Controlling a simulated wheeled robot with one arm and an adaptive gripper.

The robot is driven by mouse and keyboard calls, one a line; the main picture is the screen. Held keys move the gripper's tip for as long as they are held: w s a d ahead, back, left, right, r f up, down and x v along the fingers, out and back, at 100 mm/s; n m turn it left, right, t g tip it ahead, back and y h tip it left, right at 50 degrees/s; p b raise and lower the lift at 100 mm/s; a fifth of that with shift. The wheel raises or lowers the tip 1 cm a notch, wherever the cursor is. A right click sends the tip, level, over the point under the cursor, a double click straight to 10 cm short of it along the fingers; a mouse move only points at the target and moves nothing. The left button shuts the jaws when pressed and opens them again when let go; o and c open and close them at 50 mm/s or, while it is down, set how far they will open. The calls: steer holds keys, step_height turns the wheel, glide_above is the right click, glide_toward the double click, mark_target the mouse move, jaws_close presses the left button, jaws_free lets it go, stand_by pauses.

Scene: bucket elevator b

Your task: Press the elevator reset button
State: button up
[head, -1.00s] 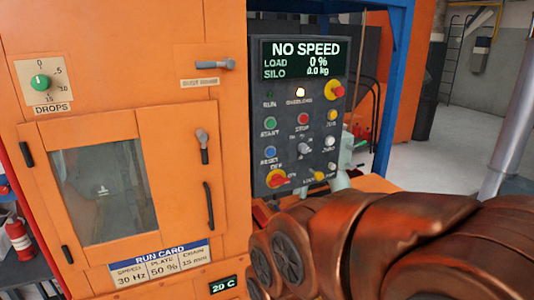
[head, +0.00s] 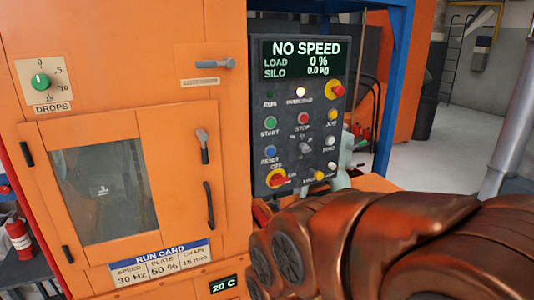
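The reset button (head: 270,152) is a small blue button on the lower left of the dark control panel (head: 312,120). It sits below the green start button (head: 270,123) and above the red and yellow off/on rotary switch (head: 277,180). Nothing covers the reset button. My copper-coloured arm fills the lower right, below and in front of the panel. I cannot make out my gripper or its fingertips, so its distance from the button does not show.
The panel display (head: 302,58) reads NO SPEED, load 0 %, silo 0.0 kg. An orange cabinet (head: 185,140) with a windowed door stands left of the panel. Open floor (head: 448,155) lies right of the blue post (head: 393,90).

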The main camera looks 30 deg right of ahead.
jaws_close()
stand_by(0.9)
